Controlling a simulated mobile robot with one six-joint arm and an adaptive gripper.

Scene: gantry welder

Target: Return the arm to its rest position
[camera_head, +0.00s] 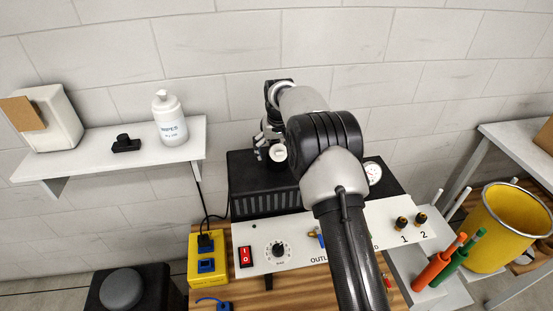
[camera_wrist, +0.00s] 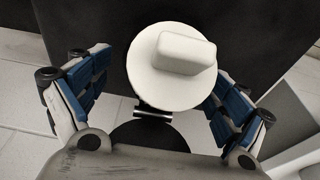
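My gripper (camera_head: 268,146) is at the back of the black welder box (camera_head: 241,177), near the wall, and my arm reaches over the front panel to it. In the wrist view my gripper (camera_wrist: 162,88) has its blue-padded fingers spread wide. A white round knob (camera_wrist: 172,62) with a raised bar lies between them in the picture, with gaps on both sides. It also shows as a small white disc beside the fingers in the head view (camera_head: 278,153). Nothing is held. My arm hides part of the welder box and panel.
A wall shelf (camera_head: 100,149) at left holds a white bottle (camera_head: 170,120) and a tissue-like box (camera_head: 47,123). The panel (camera_head: 283,261) has a red switch (camera_head: 246,257). A yellow bin (camera_head: 497,231) and orange (camera_head: 437,264) and green (camera_head: 462,257) handles stand at right.

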